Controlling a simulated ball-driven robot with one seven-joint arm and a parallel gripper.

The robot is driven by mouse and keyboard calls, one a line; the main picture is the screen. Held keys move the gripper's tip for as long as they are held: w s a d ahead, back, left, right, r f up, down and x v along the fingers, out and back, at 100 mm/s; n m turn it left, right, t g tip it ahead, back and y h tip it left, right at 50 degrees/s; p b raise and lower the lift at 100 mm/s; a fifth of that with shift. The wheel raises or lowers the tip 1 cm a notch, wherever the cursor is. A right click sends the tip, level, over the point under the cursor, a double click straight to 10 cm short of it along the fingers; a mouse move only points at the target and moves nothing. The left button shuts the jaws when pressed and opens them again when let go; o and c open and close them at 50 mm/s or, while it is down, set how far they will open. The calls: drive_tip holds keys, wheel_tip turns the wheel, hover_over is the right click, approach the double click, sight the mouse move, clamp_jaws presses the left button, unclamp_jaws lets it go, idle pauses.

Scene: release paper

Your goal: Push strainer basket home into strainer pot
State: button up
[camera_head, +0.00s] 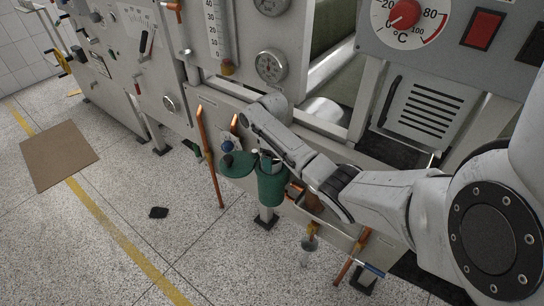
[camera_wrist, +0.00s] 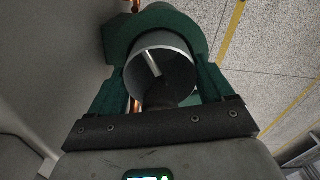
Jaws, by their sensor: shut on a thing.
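The green strainer pot (camera_head: 271,184) stands below my wrist in the head view, with its mouth partly hidden by the arm. Its green body (camera_wrist: 118,35) also shows in the wrist view. The grey, round strainer basket (camera_wrist: 133,72) is at the pot's mouth, its rim visible and its inside dark. A pale bar (camera_wrist: 151,62) shows inside it. The exact contact and how deep the basket sits are hidden.
A green lid (camera_head: 238,164) with dark knobs is beside the pot at left. Copper pipes (camera_head: 207,150) stand close by, and a grey machine panel (camera_head: 225,90) is behind. A dark scrap (camera_head: 158,212) and brown board (camera_head: 58,155) lie on otherwise open floor at left.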

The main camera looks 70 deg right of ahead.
drive_tip(key=shift+f+b, duration=0.55)
drive_tip(key=shift+f, duration=0.35)
drive_tip(key=o, duration=1.4)
drive_tip(key=shift+o, duration=0.2)
wheel_tip(320, 180, up, 11)
drive_tip(key=shift+f, duration=0.1)
drive_tip(key=w+a+f+t+y, duration=0.1)
drive_tip(key=a+f, duration=0.4)
drive_tip(key=a, duration=0.9)
drive_tip(key=a+f, duration=0.4)
drive_tip(key=a, duration=0.9)
drive_tip(key=s+a, duration=0.4)
drive_tip(key=s, duration=0.5)
drive_tip(key=s+a+h, duration=0.1)
drive_tip(key=s+a, duration=0.3)
drive_tip(key=s, duration=0.5)
drive_tip(key=shift+a+f+m, duration=0.15)
drive_tip(key=shift+f+m, duration=0.1)
drive_tip(key=shift+m, duration=0.15)
